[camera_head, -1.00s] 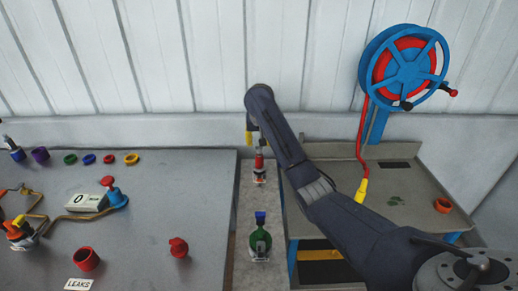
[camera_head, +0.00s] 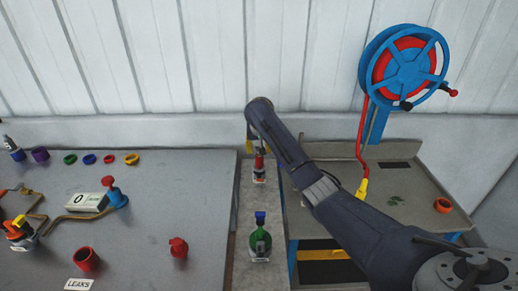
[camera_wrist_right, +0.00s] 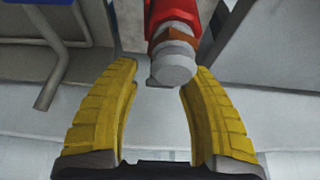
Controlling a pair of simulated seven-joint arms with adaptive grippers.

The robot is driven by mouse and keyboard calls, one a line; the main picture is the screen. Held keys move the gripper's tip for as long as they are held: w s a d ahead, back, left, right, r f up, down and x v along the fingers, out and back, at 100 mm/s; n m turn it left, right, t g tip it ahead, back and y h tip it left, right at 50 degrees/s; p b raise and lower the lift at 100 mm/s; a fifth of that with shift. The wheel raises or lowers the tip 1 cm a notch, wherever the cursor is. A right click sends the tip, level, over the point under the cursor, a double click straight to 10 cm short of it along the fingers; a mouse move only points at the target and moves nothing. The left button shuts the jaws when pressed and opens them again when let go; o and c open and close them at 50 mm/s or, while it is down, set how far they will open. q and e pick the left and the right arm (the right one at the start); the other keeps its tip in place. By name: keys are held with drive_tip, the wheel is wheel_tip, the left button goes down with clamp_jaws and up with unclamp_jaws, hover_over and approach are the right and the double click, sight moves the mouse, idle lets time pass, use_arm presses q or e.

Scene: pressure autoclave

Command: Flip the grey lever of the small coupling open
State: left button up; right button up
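A small red coupling (camera_head: 259,166) stands on the narrow ledge between the two tables, beneath my right arm's end. In the right wrist view its red body (camera_wrist_right: 172,12) comes in from the top and ends in a grey metal part (camera_wrist_right: 173,62). I cannot tell whether this part is the lever. My right gripper (camera_wrist_right: 161,72) is open, its yellow fingers on either side of the grey end, with gaps showing. In the head view the gripper (camera_head: 249,144) is mostly hidden by its arm. My left gripper is not in view.
A green fitting with a blue top (camera_head: 260,240) stands nearer on the same ledge.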

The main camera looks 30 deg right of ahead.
clamp_jaws()
idle(0.3)
